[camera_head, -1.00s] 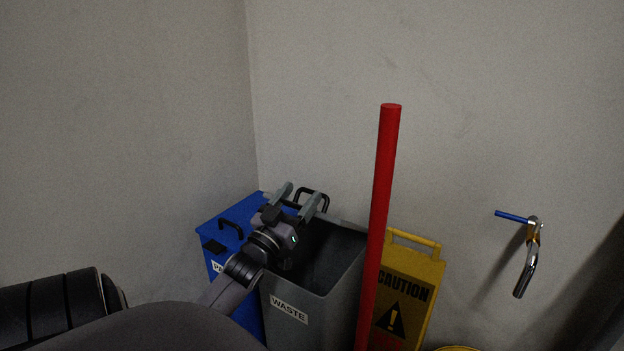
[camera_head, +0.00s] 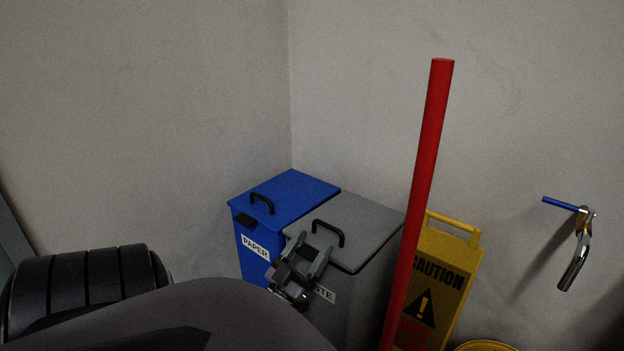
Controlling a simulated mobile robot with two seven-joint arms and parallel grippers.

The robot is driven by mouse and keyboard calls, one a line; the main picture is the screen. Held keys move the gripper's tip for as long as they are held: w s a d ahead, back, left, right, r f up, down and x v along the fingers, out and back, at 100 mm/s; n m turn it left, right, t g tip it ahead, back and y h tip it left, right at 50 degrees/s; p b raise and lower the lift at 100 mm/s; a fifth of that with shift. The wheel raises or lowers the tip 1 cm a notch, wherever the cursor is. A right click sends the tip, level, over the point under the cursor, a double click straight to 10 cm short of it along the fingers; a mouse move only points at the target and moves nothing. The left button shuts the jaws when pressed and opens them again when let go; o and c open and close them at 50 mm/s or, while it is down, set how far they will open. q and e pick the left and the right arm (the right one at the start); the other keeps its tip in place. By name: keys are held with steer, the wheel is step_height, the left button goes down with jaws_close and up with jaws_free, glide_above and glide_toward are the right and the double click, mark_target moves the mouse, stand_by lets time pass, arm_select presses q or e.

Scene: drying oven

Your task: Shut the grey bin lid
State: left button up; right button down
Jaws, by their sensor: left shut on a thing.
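The grey bin (camera_head: 365,300) stands in the corner, and its "WASTE" label is partly hidden behind my gripper. Its grey lid (camera_head: 365,222) lies flat over the top, with a black handle (camera_head: 328,232) on it. I see no clear gap under the lid, but my gripper covers part of its front edge. My left gripper (camera_head: 311,252) is at that front edge, its fingers pointing up toward the handle. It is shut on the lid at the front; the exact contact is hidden. My right gripper is not in view.
A blue paper bin (camera_head: 290,195) with its lid down stands close on the left. A red pole (camera_head: 420,180) stands just right of the grey bin, before a yellow caution sign (camera_head: 445,280). A tap with a blue lever (camera_head: 578,240) is on the right wall.

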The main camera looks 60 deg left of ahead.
arm_select(q)
steer(key=shift+s+f+t, duration=0.15)
steer(key=shift+f+t, duration=0.15)
steer(key=shift+f, duration=0.65)
steer(key=o, duration=1.4)
steer(key=shift+o, duration=0.2)
steer(key=v, duration=0.7)
